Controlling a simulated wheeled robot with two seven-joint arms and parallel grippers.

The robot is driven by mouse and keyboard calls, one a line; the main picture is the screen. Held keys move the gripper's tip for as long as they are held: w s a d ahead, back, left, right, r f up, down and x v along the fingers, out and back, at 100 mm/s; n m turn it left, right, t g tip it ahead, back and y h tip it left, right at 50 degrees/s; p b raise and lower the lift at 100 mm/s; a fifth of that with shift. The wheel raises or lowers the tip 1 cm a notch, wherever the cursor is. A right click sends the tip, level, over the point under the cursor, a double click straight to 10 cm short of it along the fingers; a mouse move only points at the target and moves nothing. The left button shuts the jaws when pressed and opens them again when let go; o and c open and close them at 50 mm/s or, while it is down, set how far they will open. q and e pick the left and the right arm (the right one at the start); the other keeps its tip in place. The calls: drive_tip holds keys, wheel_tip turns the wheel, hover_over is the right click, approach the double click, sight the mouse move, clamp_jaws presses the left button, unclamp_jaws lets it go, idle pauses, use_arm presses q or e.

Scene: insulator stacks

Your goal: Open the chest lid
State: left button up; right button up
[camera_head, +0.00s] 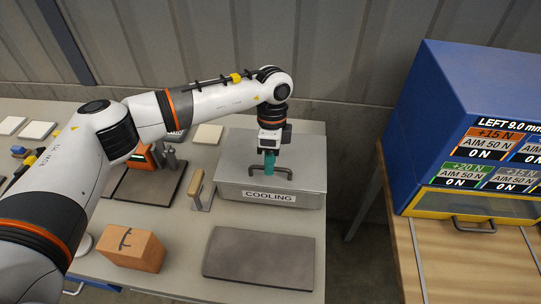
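The chest is a grey metal box labelled COOLING (302,190) on the right part of the table. Its lid looks closed. A dark bar handle (284,173) sits at the lid's front edge. My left arm reaches in from the left, and my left gripper (269,165) points down at the handle. Its teal fingers overlap the handle's left half in the picture. I cannot tell whether they are shut on it. My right gripper is not in view.
A cardboard box (133,251) and a flat grey plate (259,257) lie in front of the chest. A wooden-handled tool (197,189) stands just left of it. A blue cabinet (455,100) on a wooden bench stands right, across a gap. A wall is behind.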

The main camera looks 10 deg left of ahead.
use_arm(q)
drive_tip(key=shift+f, duration=0.1)
clamp_jaws()
idle(0.3)
